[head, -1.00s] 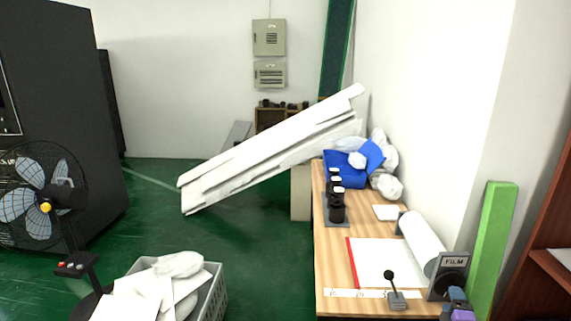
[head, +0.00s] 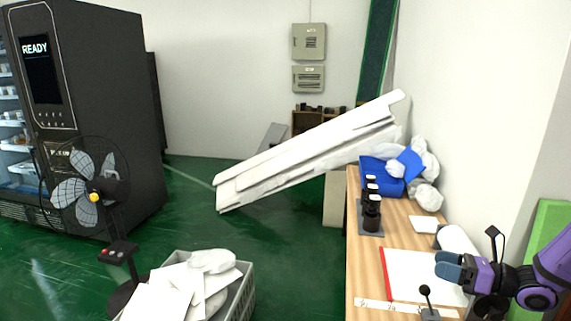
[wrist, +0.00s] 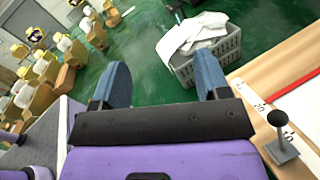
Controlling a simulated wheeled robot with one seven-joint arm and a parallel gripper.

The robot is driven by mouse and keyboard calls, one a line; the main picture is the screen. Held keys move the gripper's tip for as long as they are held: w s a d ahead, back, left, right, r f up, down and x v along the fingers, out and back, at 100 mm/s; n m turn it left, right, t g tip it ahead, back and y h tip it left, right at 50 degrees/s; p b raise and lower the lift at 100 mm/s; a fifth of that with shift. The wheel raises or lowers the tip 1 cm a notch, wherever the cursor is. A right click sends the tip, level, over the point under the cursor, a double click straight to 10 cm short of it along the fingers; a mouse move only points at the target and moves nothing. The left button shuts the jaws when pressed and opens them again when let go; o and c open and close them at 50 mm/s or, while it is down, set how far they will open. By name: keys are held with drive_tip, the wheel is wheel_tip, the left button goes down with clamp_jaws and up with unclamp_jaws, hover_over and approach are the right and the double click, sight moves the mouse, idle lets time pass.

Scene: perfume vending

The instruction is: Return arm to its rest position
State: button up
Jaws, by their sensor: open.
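My gripper (head: 447,265) is at the lower right of the head view, over the right part of the wooden table (head: 357,274). My purple arm comes in from the right edge. In the wrist view, the two blue fingers of my gripper (wrist: 165,85) stand wide apart, with nothing between them. Green floor shows past them.
The table bears dark bottles (head: 371,212), a white sheet with a red edge (head: 415,270) and a small grey stand (head: 427,305). A grey crate (wrist: 222,50) of white scraps, a fan (head: 80,190) and a vending machine (head: 105,120) stand left. White boards (head: 310,150) lean behind.

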drive_tip(key=s+a+r+n+g+h, duration=0.7)
drive_tip(key=s+a+r+n+g, duration=0.4)
drive_tip(key=n, duration=0.6)
drive_tip(key=s+d+r+n+t+h, duration=0.2)
drive_tip(key=s+r+n+t+h, duration=0.5)
drive_tip(key=s+r+n, duration=0.3)
wheel_tip(320, 180, up, 4)
drive_tip(key=shift+s+d+r+n+h, duration=0.2)
drive_tip(key=shift+s+d+n+h, duration=0.2)
drive_tip(key=shift+h, duration=0.1)
